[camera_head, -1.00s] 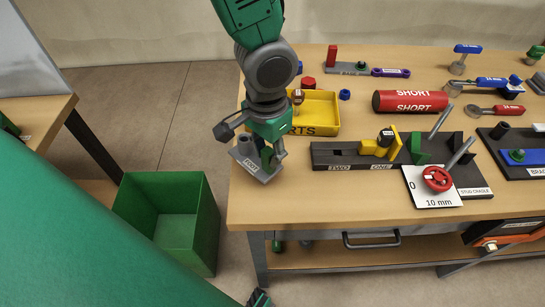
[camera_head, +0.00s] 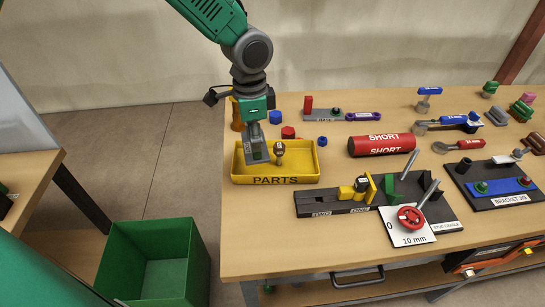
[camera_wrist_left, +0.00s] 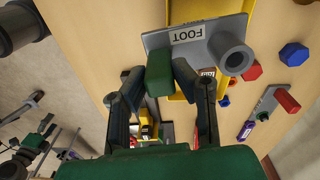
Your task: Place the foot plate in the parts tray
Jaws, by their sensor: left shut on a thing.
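The foot plate (camera_head: 257,153) is grey with a green grip block and hangs over the left part of the yellow parts tray (camera_head: 305,180). In the left wrist view the foot plate (camera_wrist_left: 185,36) shows its FOOT label and a hollow grey post. My left gripper (camera_head: 254,125) is shut on its green block, which shows between the fingers (camera_wrist_left: 163,80) in the wrist view. The plate looks steeply tilted in the head view. I cannot tell whether it touches the tray floor. My right gripper is not in view.
A brown-topped knob (camera_head: 279,149) stands in the tray beside the plate. Red (camera_head: 288,132) and blue (camera_head: 275,117) hex pieces lie behind it. A black TWO/ONE fixture (camera_head: 325,203) is in front to the right. A green bin (camera_head: 155,262) stands on the floor.

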